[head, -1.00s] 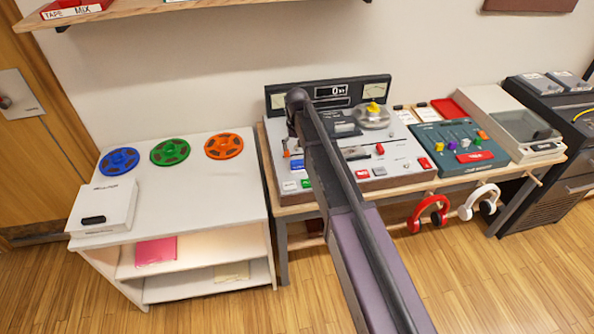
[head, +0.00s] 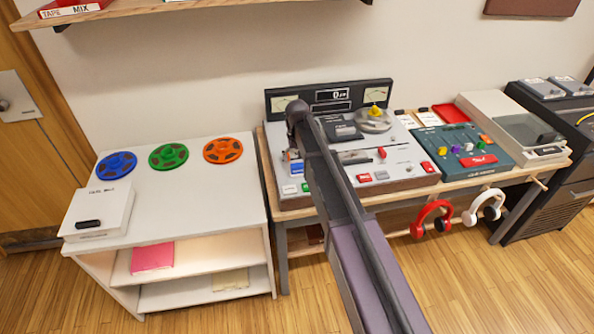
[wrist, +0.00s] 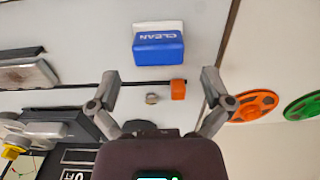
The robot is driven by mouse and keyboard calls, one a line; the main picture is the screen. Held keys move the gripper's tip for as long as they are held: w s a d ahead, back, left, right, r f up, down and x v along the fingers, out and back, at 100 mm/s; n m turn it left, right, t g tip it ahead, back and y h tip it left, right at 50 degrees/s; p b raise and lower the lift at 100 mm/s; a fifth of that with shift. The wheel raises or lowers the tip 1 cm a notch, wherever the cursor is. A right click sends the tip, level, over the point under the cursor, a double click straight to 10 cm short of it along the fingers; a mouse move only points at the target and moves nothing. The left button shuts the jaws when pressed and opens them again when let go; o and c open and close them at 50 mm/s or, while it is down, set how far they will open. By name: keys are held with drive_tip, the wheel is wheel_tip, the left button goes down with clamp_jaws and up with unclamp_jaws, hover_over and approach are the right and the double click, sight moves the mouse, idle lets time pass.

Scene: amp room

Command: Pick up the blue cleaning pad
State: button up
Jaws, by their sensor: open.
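The blue cleaning pad (wrist: 158,50) has a white upper part and the word CLEAN on it. In the wrist view it lies on the pale deck surface, beyond my fingertips and roughly centred between them. My gripper (wrist: 160,78) is open, with nothing between its fingertips. In the head view a small blue patch of the pad (head: 296,168) shows at the left of the tape machine (head: 400,177), beside my arm. My arm hides part of the machine there, and my fingers cannot be made out in that view.
A small orange block (wrist: 178,90) and a round metal post sit near the pad. A white cabinet (head: 200,200) with green, blue and orange reels stands to the left. A teal mixer (head: 450,160) stands right of the machine. Headphones (head: 432,218) hang at the front.

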sight(298, 165)
drive_tip(key=shift+f, duration=0.15)
drive_tip(key=shift+d+f+b, duration=0.1)
drive_tip(key=shift+f+b, duration=2.4)
drive_tip(key=shift+b, duration=0.1)
drive_tip(key=c, duration=1)
